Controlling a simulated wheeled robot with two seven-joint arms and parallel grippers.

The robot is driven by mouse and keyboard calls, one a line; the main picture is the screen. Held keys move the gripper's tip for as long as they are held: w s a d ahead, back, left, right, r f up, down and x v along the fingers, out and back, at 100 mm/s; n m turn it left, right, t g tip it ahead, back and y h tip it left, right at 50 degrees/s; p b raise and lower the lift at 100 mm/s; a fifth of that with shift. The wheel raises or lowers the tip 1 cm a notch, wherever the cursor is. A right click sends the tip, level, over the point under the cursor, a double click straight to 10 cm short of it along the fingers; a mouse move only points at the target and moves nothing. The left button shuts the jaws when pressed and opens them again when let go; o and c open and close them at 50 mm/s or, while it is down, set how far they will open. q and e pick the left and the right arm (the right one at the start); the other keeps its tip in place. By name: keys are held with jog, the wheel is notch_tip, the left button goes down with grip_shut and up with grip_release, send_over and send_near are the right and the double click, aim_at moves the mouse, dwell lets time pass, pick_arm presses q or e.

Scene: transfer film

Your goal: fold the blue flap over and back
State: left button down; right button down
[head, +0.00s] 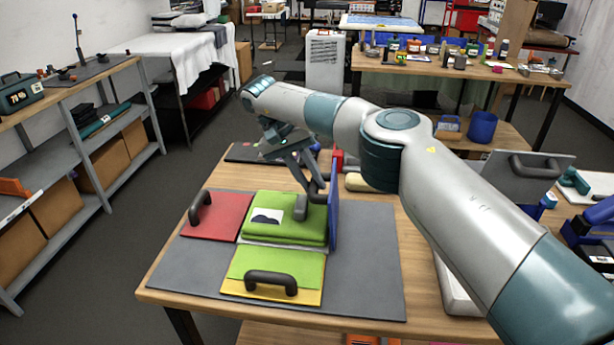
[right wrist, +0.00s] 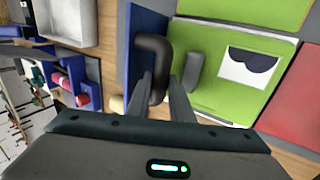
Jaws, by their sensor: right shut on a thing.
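The blue flap (head: 334,212) stands about upright, nearly edge-on, at the right side of the folded green cloth (head: 262,229). In the right wrist view, the blue flap (right wrist: 146,22) is beside the green cloth (right wrist: 215,62). My right gripper (head: 306,192) is at the flap's upper part, shut on its dark handle (right wrist: 154,52). The fingers partly hide the handle. The cloth lies flat in the middle of the board, with a white patch showing. My left gripper is not in view.
The grey mat (head: 368,262) lies on the wooden table, bare right of the blue flap. A red flap (head: 222,218) with a handle lies flat at left. A yellow flap (head: 236,290) with green cloth and a handle lies in front. My right arm crosses above the table's right side.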

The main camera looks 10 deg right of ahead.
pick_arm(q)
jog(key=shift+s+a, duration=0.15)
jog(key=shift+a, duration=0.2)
pick_arm(e)
jog(key=shift+s+f, duration=0.1)
jog(key=shift+f, duration=0.35)
jog(key=c, duration=1.6)
grip_release()
jog(key=shift+d+r, duration=0.1)
jog(key=shift+d, duration=0.15)
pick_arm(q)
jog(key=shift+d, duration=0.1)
pick_arm(e)
jog(key=shift+a+r, duration=0.15)
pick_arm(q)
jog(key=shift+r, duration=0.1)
pick_arm(e)
jog(key=shift+r, duration=0.1)
